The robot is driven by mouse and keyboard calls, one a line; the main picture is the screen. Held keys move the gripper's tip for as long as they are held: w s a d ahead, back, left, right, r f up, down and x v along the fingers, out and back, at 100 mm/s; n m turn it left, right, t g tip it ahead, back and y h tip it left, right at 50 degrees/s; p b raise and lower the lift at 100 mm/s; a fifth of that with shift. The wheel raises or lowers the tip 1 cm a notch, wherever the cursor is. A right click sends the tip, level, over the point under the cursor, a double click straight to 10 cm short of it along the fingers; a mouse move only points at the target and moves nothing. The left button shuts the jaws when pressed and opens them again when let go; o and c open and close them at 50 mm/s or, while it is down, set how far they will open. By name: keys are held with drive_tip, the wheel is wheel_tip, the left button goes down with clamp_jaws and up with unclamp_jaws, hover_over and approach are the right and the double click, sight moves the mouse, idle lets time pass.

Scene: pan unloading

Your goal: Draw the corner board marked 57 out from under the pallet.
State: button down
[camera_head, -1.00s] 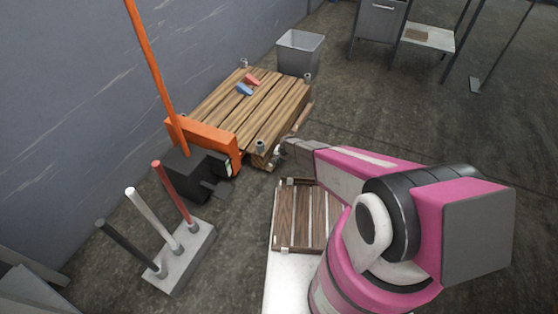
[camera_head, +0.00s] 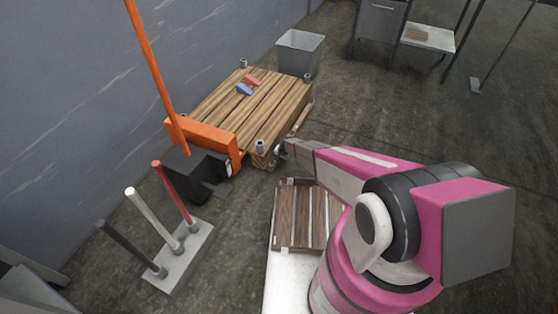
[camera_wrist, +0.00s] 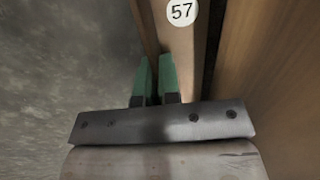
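The brown corner board marked 57 (camera_wrist: 192,40) shows in the wrist view, with its round white label near the top edge. My gripper (camera_wrist: 156,62) has two green fingers close together, one on each side of the board's thin left flange. They appear shut on it, with only a narrow gap. In the head view my gripper (camera_head: 281,151) is at the near right corner of the wooden pallet (camera_head: 258,103). The label cannot be made out there, and my arm hides part of the area.
An orange-handled pallet jack (camera_head: 205,135) stands at the pallet's near end. Red and blue pieces lie on top. A slatted crate (camera_head: 296,215) is in front, and a stand with three posts (camera_head: 180,255) is at left. A grey bin (camera_head: 300,52) is behind.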

drive_tip(key=shift+s+d+r, duration=0.1)
drive_tip(key=shift+s+d, duration=0.4)
drive_tip(key=shift+d, duration=0.9)
drive_tip(key=shift+s+d+r, duration=0.1)
drive_tip(key=shift+s+d, duration=0.4)
drive_tip(key=shift+d, duration=0.95)
drive_tip(key=shift+s+d+r, duration=0.1)
drive_tip(key=shift+s+d, duration=0.4)
drive_tip(key=shift+d, duration=0.9)
drive_tip(key=v, duration=1.4)
drive_tip(key=shift+s+d+r, duration=0.2)
drive_tip(key=shift+d+r, duration=0.05)
drive_tip(key=shift+d, duration=0.15)
